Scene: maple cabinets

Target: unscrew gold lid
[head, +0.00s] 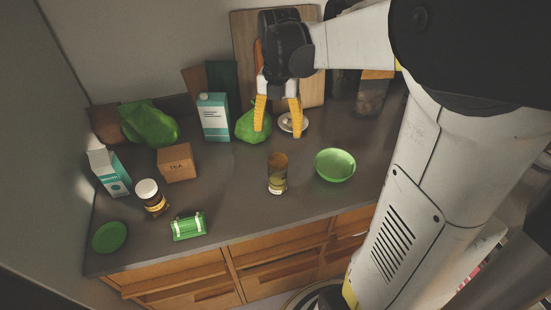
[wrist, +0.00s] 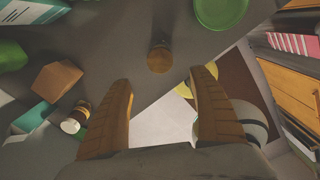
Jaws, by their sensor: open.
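A glass jar (head: 277,182) with a gold-brown lid (head: 278,160) stands upright near the front of the dark counter. Its lid also shows from above in the wrist view (wrist: 160,57), ahead of my fingertips. My gripper (head: 278,122) is open and empty, with its yellow fingers pointing down, and appears above and behind the jar in the head view. In the wrist view my gripper (wrist: 162,85) has its two fingers spread wide, with nothing between them. The fingers are apart from the lid.
A green bowl (head: 335,165) sits right of the jar. A tea box (head: 177,163), a white-lidded jar (head: 152,198) and a green container (head: 188,226) stand to the left. A teal-and-white carton (head: 214,117) and a green pear-like object (head: 250,126) are behind. Counter around the jar is clear.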

